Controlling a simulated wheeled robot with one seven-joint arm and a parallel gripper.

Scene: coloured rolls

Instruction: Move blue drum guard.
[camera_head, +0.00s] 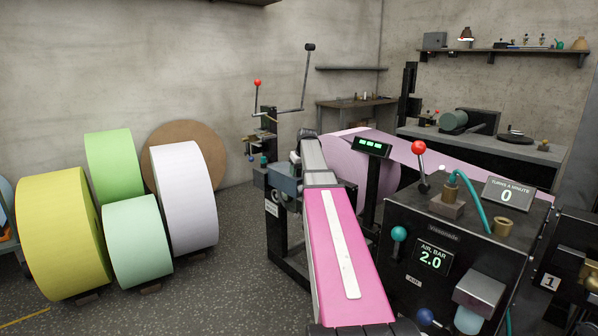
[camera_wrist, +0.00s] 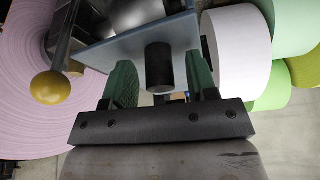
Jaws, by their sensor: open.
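The blue drum guard is a flat grey-blue plate (camera_wrist: 120,50) in the wrist view, with a short black cylindrical handle (camera_wrist: 159,66) on it. My gripper (camera_wrist: 162,84) is open, with its green-padded fingers on either side of the handle. Gaps show between the handle and both fingers. My gripper's fingers cannot be made out clearly there.
Yellow (camera_head: 66,235), green (camera_head: 115,165), mint (camera_head: 137,240) and white (camera_head: 184,197) rolls stand at left. A large pink-lilac roll (camera_head: 360,172) sits behind the machine. A control cabinet (camera_head: 440,235) with levers stands at right. A yellow ball knob (camera_wrist: 48,88) is left of my fingers.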

